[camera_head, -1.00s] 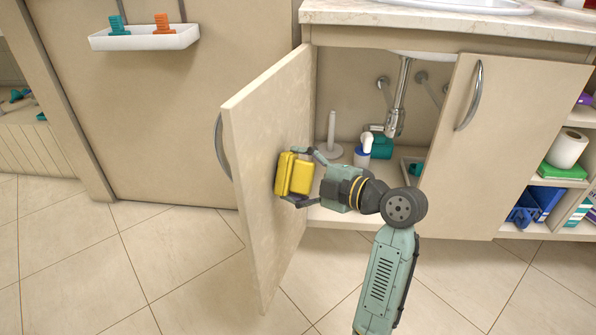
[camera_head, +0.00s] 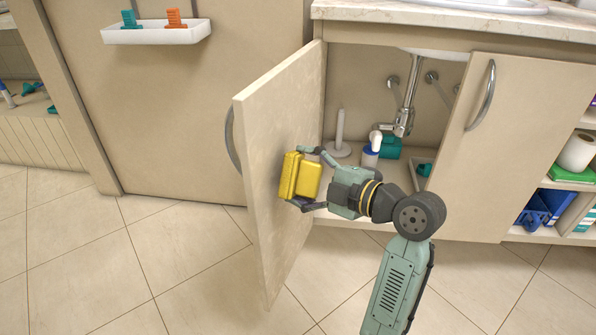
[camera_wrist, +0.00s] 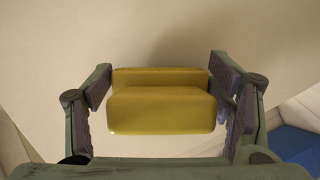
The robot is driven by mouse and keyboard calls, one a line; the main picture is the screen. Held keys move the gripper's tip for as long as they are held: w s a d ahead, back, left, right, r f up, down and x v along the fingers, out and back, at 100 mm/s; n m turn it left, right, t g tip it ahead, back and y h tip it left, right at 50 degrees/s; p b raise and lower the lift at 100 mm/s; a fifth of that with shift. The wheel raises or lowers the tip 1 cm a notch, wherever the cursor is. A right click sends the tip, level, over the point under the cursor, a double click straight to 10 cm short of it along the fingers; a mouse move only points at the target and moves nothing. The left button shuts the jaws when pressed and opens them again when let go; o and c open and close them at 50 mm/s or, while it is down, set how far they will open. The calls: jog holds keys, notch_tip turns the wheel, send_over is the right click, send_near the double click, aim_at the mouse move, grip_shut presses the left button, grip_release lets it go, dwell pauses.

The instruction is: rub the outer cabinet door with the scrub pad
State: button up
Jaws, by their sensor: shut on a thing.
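The yellow scrub pad (camera_head: 308,182) is held between the two fingers of my gripper (camera_head: 303,177). In the wrist view, the pad (camera_wrist: 160,109) spans most of the gap between the fingers (camera_wrist: 163,95). The cabinet door (camera_head: 268,130) stands swung open, with its curved handle (camera_head: 230,140) on the far side from my gripper. The pad is at the door's inner face, about mid-height. It looks close against that face, but whether it touches is hard to tell. Faint blotchy marks show on the face around it.
The open cabinet holds a drain pipe (camera_head: 408,105), a white upright holder (camera_head: 340,135) and a white-topped bottle (camera_head: 371,152). The right door (camera_head: 505,150) is closed. A white wall tray (camera_head: 155,33) hangs at upper left. Tiled floor (camera_head: 80,250) at left is clear.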

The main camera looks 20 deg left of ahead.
jog(key=shift+w+d+f+b, duration=0.15)
jog(key=shift+d+f, duration=0.25)
jog(key=shift+d, duration=0.45)
jog(key=shift+d+f+b, duration=0.1)
jog(key=shift+d+f, duration=0.25)
jog(key=shift+d, duration=0.55)
jog(key=shift+w+d+f+b, duration=0.15)
jog(key=shift+d+f, duration=0.25)
jog(key=shift+d, duration=0.45)
jog(key=shift+s, duration=0.1)
jog(key=d, duration=0.3)
